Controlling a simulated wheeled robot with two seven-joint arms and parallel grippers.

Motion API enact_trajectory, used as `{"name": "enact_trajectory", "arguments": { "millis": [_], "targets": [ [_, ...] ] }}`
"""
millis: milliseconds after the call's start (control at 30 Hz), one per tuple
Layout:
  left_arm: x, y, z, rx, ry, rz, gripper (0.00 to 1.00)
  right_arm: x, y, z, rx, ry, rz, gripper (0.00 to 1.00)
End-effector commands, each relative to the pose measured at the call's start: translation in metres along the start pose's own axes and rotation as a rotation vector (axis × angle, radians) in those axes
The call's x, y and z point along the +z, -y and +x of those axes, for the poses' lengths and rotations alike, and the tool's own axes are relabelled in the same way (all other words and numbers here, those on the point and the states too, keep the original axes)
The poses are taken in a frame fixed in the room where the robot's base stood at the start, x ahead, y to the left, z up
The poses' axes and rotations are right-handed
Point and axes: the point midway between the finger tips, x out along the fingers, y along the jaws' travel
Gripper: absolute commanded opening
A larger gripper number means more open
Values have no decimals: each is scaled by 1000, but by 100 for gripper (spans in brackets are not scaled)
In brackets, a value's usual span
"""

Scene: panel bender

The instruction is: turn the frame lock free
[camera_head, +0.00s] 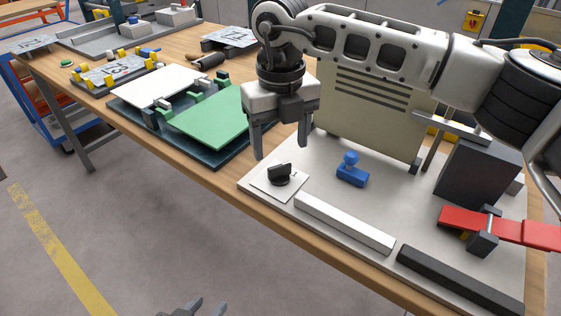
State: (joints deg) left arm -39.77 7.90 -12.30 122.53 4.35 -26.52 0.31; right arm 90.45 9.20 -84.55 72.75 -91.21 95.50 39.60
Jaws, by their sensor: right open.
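A black rotary knob (280,174), which looks like the frame lock, sits on a small white square plate (262,183) at the near left corner of the light grey base board. A small mark shows on the plate at its right. My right gripper (281,150) points down above and just behind the knob. Its fingers are open with nothing between them, and they appear apart from the knob. My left gripper (206,305) shows only as fingertips at the bottom edge, apart and empty, away from the table.
The board (400,205) also carries a blue knobbed block (351,172), a white bar (343,224), a black bar (455,280), a red lever (510,228) and an upright beige panel (365,110). A green plate (225,118) lies on a fixture to the left.

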Motion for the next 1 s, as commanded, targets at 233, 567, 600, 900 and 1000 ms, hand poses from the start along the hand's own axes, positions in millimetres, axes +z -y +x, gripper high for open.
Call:
{"name": "enact_trajectory", "arguments": {
  "millis": [233, 567, 600, 900, 1000],
  "targets": [
    [-8, 1, 0, -3, -12, 8, 36, 0, -1, 44, 2, -1, -1, 65],
    [-11, 1, 1, -4, -17, 12, 36, 0, 0, 63, 1, 1, -2, 65],
    [-11, 1, 1, -4, -17, 12, 36, 0, 0, 63, 1, 1, -2, 65],
    [-9, 1, 0, -3, -12, 12, 36, 0, -1, 62, 1, 1, -1, 21],
    [-8, 1, 0, -3, -11, 12, 36, 0, -1, 62, 1, 1, -2, 21]
  ]
}}
